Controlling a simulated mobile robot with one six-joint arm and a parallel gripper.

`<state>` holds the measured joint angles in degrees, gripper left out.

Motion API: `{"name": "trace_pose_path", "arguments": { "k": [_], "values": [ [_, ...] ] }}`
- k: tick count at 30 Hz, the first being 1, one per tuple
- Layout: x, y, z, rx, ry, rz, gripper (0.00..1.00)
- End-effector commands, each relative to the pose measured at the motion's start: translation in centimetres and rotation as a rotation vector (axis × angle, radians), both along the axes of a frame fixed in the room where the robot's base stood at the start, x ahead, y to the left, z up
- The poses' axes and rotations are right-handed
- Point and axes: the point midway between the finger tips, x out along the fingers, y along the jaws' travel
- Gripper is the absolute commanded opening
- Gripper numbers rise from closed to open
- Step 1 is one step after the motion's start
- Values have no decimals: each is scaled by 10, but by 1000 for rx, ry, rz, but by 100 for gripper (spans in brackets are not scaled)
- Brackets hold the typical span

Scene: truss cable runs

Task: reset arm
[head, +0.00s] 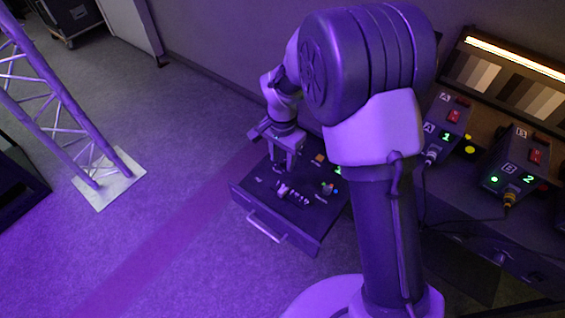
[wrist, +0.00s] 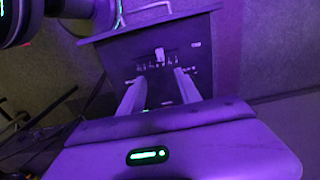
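Whether the fingertips touch anything is not clear. My arm hides part of the drawer's right side.
A bench at the right holds two dark boxes, A (head: 447,120) and B (head: 513,165), with red switches, green digits and cables. A lit panel (head: 515,75) stands behind. A truss on a pale base plate (head: 110,178) stands at left. The floor between is clear.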

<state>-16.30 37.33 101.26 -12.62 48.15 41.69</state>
Motion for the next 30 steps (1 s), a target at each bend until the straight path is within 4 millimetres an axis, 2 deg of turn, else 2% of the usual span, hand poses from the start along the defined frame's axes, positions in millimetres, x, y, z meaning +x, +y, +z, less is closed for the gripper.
{"name": "trace_pose_path", "arguments": {
  "k": [12,14,16,17,18,19,21,22,24,27,30],
  "values": [
    [0,-1,4,3,-5,1,40],
    [-3,-6,23,15,-27,7,40],
    [-14,-20,66,41,-76,27,40],
    [-24,-28,88,53,-105,39,40],
    [-40,-39,118,70,-147,59,40],
    [-55,-48,138,81,-181,77,40],
    [-94,-65,177,101,-262,118,40],
    [-111,-71,189,107,-295,136,40],
    [-150,-83,208,113,-372,176,40],
    [-194,-91,216,110,-459,226,40],
    [-219,-94,216,103,-514,259,40]
  ]
}}
